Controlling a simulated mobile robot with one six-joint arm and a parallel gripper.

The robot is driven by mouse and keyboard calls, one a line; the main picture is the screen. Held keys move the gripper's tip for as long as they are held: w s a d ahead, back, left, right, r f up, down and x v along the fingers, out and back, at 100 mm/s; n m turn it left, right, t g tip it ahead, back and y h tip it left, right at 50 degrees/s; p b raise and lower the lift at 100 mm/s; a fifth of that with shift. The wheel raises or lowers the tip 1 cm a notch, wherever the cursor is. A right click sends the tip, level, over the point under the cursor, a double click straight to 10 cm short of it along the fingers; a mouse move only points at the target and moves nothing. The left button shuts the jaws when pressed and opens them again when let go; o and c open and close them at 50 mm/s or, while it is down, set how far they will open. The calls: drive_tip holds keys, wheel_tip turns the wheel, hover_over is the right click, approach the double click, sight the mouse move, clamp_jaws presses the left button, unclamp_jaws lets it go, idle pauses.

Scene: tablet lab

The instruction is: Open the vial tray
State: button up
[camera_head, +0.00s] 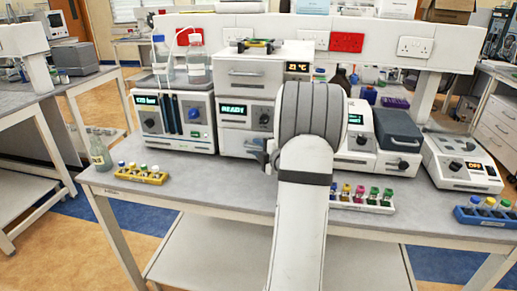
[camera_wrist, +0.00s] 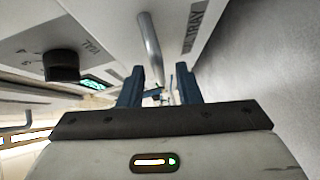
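The vial tray front shows in the wrist view as a grey panel with a label ending in "TRAY" (camera_wrist: 192,28). Its metal bar handle (camera_wrist: 150,48) runs from the top of the picture toward the gap between my fingers. My gripper (camera_wrist: 159,75) is open, with its two blue fingers apart and the handle's near end at or just beyond the fingertips. I cannot tell whether they touch. In the head view, my arm hides most of the gripper and the tray handle, low on the front of the middle instrument (camera_head: 236,112) reading "READY".
A black knob (camera_wrist: 62,66) sticks out left of the handle in the wrist view. A pump unit (camera_head: 180,122) with bottles stands left of the instrument. Vial racks, one yellow (camera_head: 140,174) and one blue (camera_head: 485,216), lie near the bench's front.

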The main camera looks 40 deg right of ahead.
clamp_jaws()
idle(0.6)
